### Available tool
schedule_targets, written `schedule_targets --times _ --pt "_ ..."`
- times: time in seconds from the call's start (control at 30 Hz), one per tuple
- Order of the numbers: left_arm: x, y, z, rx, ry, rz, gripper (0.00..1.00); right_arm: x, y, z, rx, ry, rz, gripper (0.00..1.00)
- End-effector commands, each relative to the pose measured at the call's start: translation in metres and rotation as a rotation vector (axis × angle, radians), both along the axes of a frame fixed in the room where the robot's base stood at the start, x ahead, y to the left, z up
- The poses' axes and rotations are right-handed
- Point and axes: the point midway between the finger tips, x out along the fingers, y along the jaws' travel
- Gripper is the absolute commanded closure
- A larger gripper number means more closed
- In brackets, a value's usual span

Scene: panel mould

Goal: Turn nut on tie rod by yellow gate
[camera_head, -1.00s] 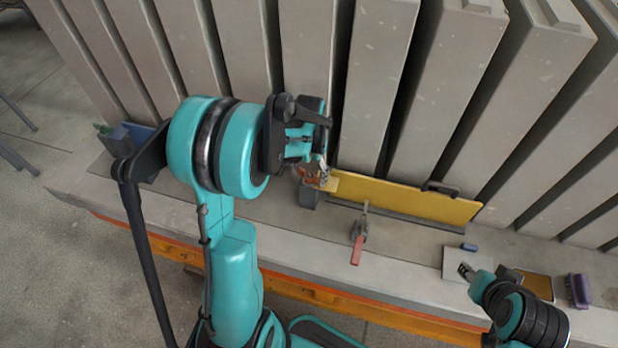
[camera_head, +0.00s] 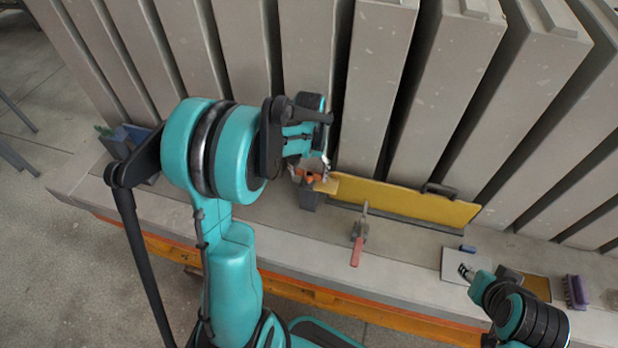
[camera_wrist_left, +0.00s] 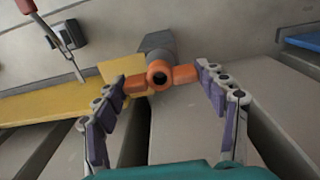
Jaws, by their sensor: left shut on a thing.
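The orange winged nut (camera_wrist_left: 160,76) is at the middle of the left wrist view, with a dark round centre where the tie rod would be; I cannot make out the rod itself. My left gripper (camera_wrist_left: 163,79) has a finger at each wing, shut on the nut. In the head view the nut (camera_head: 307,177) is small and partly covered by my left gripper (camera_head: 316,172). The yellow gate (camera_head: 400,202) stands along the mould edge, its end by the nut; it also shows in the left wrist view (camera_wrist_left: 50,104). My right gripper (camera_head: 466,271) is low at right, away from the gate; its opening is unclear.
A grey block (camera_head: 311,198) sits under the nut. Tall grey panels (camera_head: 375,90) rise close behind.

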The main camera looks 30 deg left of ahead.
Motion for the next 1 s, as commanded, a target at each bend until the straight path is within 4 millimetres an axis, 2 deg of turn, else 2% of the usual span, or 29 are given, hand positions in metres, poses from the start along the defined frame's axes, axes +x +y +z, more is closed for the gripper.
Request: schedule_targets --times 0.8,1.0 --pt "0.0 0.0 0.045 0.0 0.0 -0.001 0.62 0.0 0.0 0.031 0.0 0.0 0.0 0.6" --pt "0.0 0.0 0.049 0.0 0.0 -0.001 0.62 0.0 0.0 0.034 0.0 0.0 0.0 0.6"
